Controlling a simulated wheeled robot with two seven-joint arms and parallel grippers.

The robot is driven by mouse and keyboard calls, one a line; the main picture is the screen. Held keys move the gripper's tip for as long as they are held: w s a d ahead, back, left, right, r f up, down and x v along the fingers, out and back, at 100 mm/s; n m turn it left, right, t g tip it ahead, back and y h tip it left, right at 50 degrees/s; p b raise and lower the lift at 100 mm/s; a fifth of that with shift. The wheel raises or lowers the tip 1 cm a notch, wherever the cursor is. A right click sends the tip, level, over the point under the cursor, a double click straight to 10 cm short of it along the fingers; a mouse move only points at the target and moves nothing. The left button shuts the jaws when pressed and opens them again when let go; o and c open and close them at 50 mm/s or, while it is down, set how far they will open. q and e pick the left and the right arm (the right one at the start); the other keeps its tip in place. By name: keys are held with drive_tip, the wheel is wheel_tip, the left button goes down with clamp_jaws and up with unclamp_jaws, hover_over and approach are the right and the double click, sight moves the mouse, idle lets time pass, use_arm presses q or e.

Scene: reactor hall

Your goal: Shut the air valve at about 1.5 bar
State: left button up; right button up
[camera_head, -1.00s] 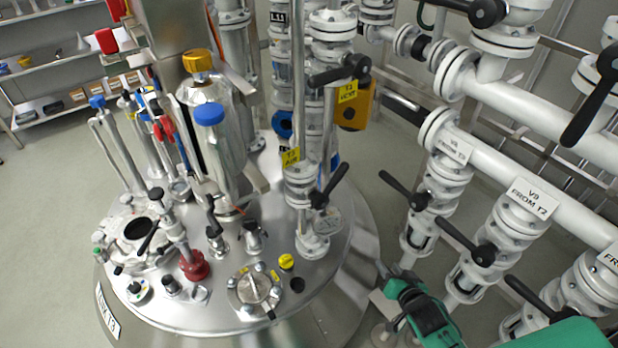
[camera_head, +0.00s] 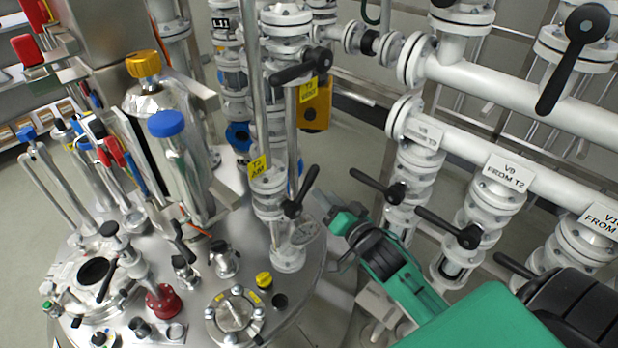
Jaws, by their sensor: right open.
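The air valve is the white flanged valve (camera_head: 268,196) under a yellow tag (camera_head: 257,169) that seems to read AIR, on the reactor lid. Its black lever (camera_head: 301,191) slants up to the right. My right gripper (camera_head: 331,211), on the green arm, is open and empty, a little right of the lever and gauge, and appears apart from both. Its fingertips are small and partly hidden by the wrist. My left gripper is not in view.
Other black-levered valves (camera_head: 380,186) on white pipes (camera_head: 550,115) stand at right, close to my arm. A yellow-tagged valve (camera_head: 314,105) is above the air valve. The steel lid (camera_head: 200,265) carries several fittings, a blue-capped cylinder (camera_head: 185,165) and a red-based fitting (camera_head: 164,300).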

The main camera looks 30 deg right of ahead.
sight(312, 181)
drive_tip(key=w, duration=0.7)
drive_tip(key=shift+w+a, duration=0.1)
drive_tip(key=shift+a, duration=0.2)
drive_tip(key=shift+w, duration=0.45)
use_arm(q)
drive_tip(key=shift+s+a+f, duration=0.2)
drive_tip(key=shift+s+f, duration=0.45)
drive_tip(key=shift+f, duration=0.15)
use_arm(e)
drive_tip(key=shift+c, duration=0.9)
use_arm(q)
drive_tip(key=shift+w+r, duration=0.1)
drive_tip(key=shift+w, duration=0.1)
use_arm(e)
clamp_jaws()
